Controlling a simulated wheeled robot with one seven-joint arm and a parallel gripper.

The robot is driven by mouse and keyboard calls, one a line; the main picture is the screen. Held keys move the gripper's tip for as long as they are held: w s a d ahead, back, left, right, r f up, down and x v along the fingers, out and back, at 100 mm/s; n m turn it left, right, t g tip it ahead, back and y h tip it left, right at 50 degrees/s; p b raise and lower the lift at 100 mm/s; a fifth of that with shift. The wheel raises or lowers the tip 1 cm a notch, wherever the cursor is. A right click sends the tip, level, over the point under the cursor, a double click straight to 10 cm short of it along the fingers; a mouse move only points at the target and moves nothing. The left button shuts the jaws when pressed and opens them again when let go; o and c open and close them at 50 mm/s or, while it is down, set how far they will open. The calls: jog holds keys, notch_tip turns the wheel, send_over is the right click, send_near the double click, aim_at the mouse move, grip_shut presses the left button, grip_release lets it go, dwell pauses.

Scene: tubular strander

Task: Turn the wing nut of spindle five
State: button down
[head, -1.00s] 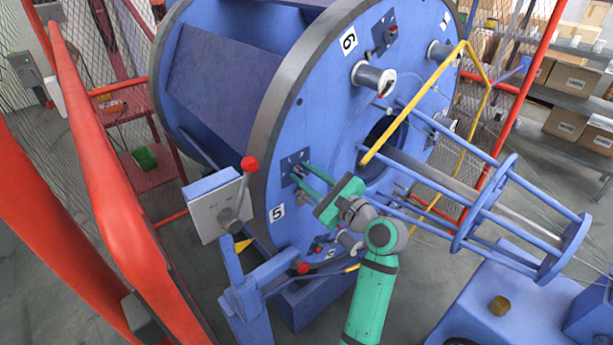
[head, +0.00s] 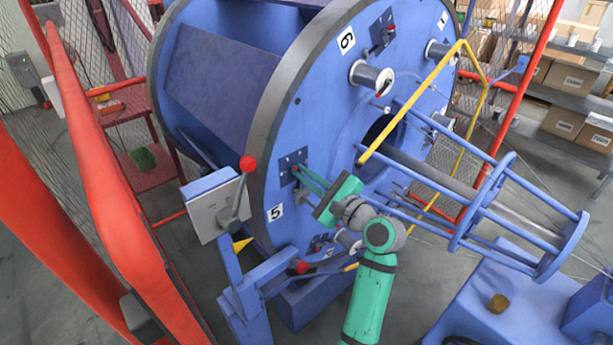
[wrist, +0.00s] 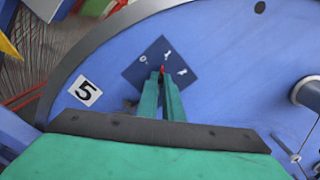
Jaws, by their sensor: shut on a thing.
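The spindle-five wing nut shows in the wrist view as a small red tip (wrist: 162,70) at the ends of my fingers; most of it is hidden by them. It sits in front of a dark blue plate (wrist: 141,67) with white marks on the blue disc. The label 5 (wrist: 85,92) is left of the plate, and the label also shows in the head view (head: 276,212). My gripper (wrist: 163,78) has its two green fingers close together, shut on the wing nut. In the head view my gripper (head: 298,171) reaches the same plate (head: 292,168) from the lower right.
A grey box with a red-knobbed lever (head: 236,205) stands left of the disc. A yellow bar (head: 415,100) and a blue cage (head: 480,210) stand right of my arm. A spool (wrist: 308,92) sits right of my fingers.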

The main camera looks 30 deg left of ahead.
jog(key=shift+s+a+f+n+g, duration=0.1)
jog(key=shift+n, duration=1.6)
jog(key=shift+s+a+r+n+g, duration=0.1)
jog(key=shift+n, duration=1.6)
jog(key=shift+s+a+f+n+g, duration=0.1)
jog(key=shift+n, duration=1.6)
jog(key=shift+w, duration=0.1)
jog(key=c, duration=1.9)
grip_release()
jog(key=shift+d, duration=0.1)
jog(key=shift+d, duration=0.15)
jog(key=v, duration=1)
jog(key=shift+d, duration=0.15)
